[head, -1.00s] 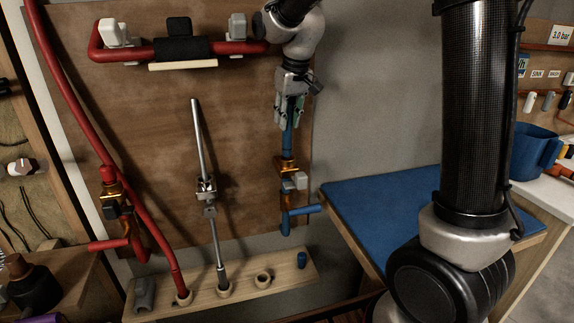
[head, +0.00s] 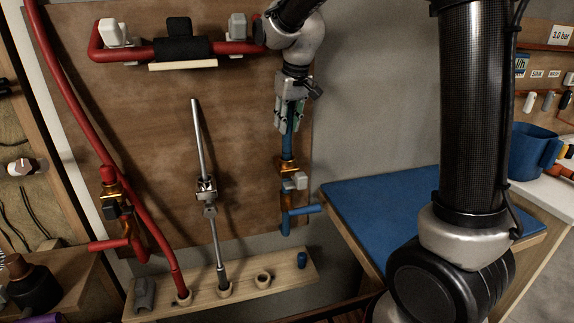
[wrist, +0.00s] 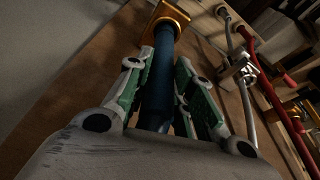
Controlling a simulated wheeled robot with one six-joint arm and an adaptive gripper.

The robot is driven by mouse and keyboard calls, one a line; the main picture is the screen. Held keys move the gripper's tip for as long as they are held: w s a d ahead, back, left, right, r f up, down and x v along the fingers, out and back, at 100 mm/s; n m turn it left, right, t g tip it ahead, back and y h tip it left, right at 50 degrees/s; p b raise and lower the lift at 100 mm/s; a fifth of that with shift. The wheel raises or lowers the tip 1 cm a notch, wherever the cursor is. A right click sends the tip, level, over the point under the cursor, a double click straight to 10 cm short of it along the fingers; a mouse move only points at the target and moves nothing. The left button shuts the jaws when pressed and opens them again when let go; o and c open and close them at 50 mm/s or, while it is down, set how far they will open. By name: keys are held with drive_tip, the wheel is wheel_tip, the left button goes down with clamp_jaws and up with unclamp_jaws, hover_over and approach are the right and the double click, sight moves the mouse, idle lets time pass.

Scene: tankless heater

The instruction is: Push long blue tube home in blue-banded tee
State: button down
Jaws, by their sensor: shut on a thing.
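The long blue tube (head: 287,146) stands upright on the right side of the wooden board. Its lower end meets the orange-brown tee (head: 287,168), and how deep it sits there cannot be told. My gripper (head: 289,126) is shut on the tube from above, a short way over the tee. In the wrist view the green-padded fingers (wrist: 160,95) lie on both sides of the blue tube (wrist: 160,75), which runs up to the tee's brass-coloured collar (wrist: 168,14). A blue elbow pipe (head: 300,212) comes out below the tee. The tube's upper end is hidden by my gripper.
A grey metal rod (head: 198,145) with a clamp stands left of the tube. Red pipes (head: 65,90) run along the board's left and top. A wooden rack (head: 240,285) lies below. A blue-topped table (head: 385,215) is at right.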

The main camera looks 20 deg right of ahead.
drive_tip(key=shift+f, duration=0.8)
idle(0.7)
drive_tip(key=c, duration=1.2)
unclamp_jaws()
drive_tip(key=shift+o, duration=0.2)
drive_tip(key=v, duration=1.2)
drive_tip(key=shift+s, duration=0.1)
